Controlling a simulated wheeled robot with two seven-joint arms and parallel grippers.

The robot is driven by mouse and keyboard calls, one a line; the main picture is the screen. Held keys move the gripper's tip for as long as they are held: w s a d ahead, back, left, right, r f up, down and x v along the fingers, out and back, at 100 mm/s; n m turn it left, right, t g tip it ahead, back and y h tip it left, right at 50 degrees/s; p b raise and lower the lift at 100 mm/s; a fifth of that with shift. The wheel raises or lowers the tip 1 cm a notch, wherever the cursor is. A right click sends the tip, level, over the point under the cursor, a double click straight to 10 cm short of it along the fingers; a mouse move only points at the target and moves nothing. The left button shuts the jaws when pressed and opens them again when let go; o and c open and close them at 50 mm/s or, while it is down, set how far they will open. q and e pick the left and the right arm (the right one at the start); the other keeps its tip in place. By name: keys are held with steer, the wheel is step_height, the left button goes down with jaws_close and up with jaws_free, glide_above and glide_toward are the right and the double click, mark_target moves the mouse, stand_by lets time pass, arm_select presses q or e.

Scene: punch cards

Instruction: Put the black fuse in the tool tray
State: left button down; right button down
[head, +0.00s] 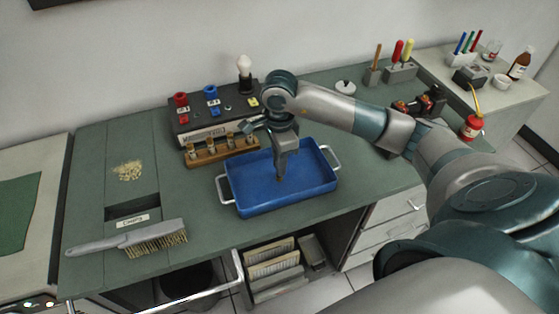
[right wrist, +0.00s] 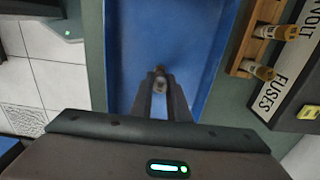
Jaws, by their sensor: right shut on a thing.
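The blue tool tray (head: 312,193) with two pale handles stands on the green bench. My right gripper (head: 280,178) points down into the tray's area from above, over its middle. In the right wrist view, the gripper (right wrist: 160,92) is shut on a small dark piece with a greyish end, the black fuse (right wrist: 160,82), over the blue tray floor (right wrist: 205,40). The fingers hide most of the fuse, and I cannot tell whether it touches the floor. In the head view the fuse cannot be made out. My left gripper is not in view.
A wooden rack (head: 222,152) with several amber fuses stands just behind the tray's left side, before a dark test panel (head: 205,113). A grey brush (head: 130,237) lies at the bench's front left. A tool holder (head: 400,72) stands at the back right.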

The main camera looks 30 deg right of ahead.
steer(key=shift+f+b, duration=0.2)
steer(key=shift+b, duration=0.1)
steer(key=c, duration=1.7)
jaws_free()
steer(key=shift+r, duration=0.2)
steer(key=shift+r+p, duration=0.1)
steer(key=shift+p, duration=0.3)
steer(key=shift+r+b, duration=0.2)
steer(key=shift+b, duration=0.15)
step_height(320, 180, up, 9)
steer(key=b, duration=0.3)
steer(key=shift+r, duration=1.2)
